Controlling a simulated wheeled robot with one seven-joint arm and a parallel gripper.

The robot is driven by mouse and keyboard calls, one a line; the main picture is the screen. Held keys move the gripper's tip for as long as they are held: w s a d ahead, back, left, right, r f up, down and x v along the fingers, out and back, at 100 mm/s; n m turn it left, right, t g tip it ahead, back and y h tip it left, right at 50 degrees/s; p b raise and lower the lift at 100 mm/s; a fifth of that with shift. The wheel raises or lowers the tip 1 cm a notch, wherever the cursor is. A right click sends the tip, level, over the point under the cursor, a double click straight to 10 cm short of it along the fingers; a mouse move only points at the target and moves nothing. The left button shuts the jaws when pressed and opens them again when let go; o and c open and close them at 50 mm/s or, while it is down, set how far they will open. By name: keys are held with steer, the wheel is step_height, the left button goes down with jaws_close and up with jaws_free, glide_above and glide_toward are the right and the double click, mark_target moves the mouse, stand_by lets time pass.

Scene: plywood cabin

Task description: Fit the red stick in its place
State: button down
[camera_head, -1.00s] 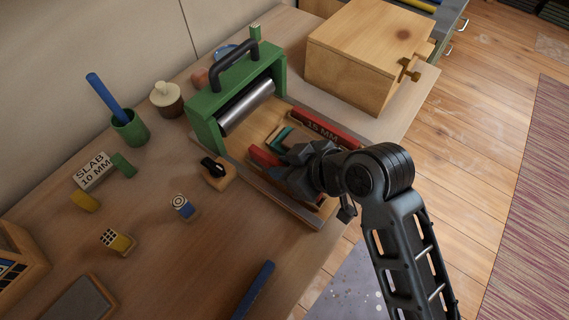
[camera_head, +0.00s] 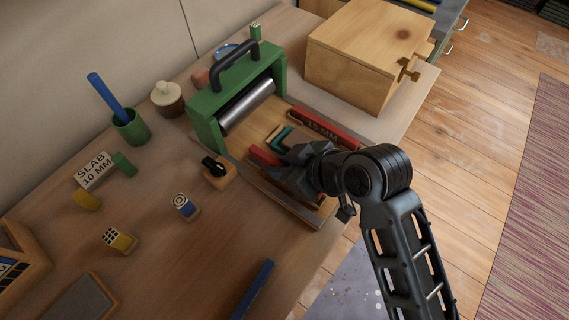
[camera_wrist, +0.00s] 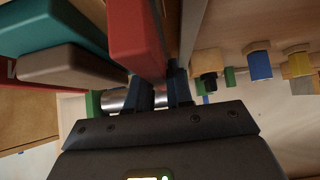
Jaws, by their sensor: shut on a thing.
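My gripper (camera_head: 288,167) is shut on a red stick (camera_head: 265,155) over the near side of the slab roller's wooden bed (camera_head: 252,132). The stick shows large between the fingers (camera_wrist: 160,92) in the wrist view, where the held stick (camera_wrist: 137,38) runs upward. A second red stick (camera_head: 338,134), marked 15 MM, lies along the far side of the bed. The green roller frame (camera_head: 207,112) with a steel roller stands across the bed's left end. My gripper hides part of the held stick and the near edge, so I cannot tell whether the stick touches the bed.
A teal piece (camera_head: 283,136) lies between the red sticks. A wooden box (camera_head: 360,60) stands behind, at the right. A wooden block with a black knob (camera_head: 219,174) is beside the roller. Stamps, a green cup (camera_head: 130,128) and a blue stick (camera_head: 252,290) lie leftward and in front.

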steer(key=shift+f, duration=0.8)
stand_by(1.0)
steer(key=c, duration=1.4)
jaws_free()
steer(key=shift+o, duration=0.2)
steer(key=o, duration=0.5)
steer(key=shift+c, duration=0.2)
steer(key=shift+o, duration=0.5)
steer(key=shift+s+a, duration=0.1)
